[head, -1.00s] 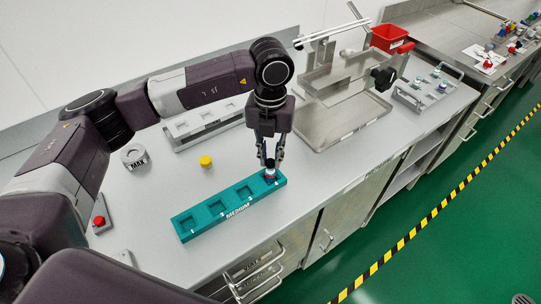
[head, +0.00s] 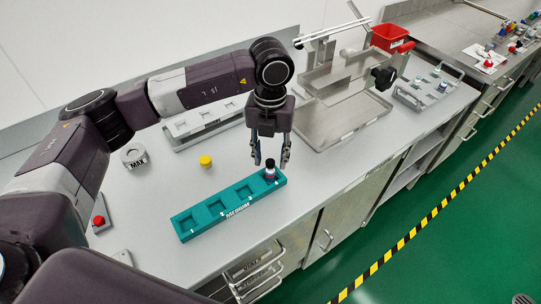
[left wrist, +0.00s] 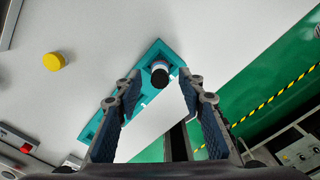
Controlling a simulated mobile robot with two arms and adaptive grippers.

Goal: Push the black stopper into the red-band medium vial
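The medium vial (head: 270,174) stands upright in the right-end pocket of the teal MEDIUM rack (head: 228,212). Its small band looks reddish or purple and is hard to make out. The black stopper (head: 270,163) sits on top of the vial; how deep it is seated I cannot tell. In the left wrist view the stopper (left wrist: 160,75) shows as a dark round top just beyond the fingers. My left gripper (head: 271,161) points down, open and empty, with its fingertips spread either side of the stopper. My right gripper is not in view.
A yellow cap (head: 206,161) lies behind the teal rack. A white MAX ring (head: 134,157), a red button box (head: 99,221) and a grey rack (head: 203,126) are nearby. A metal tray stand (head: 345,120) is to the right. The bench's front edge runs close to the rack.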

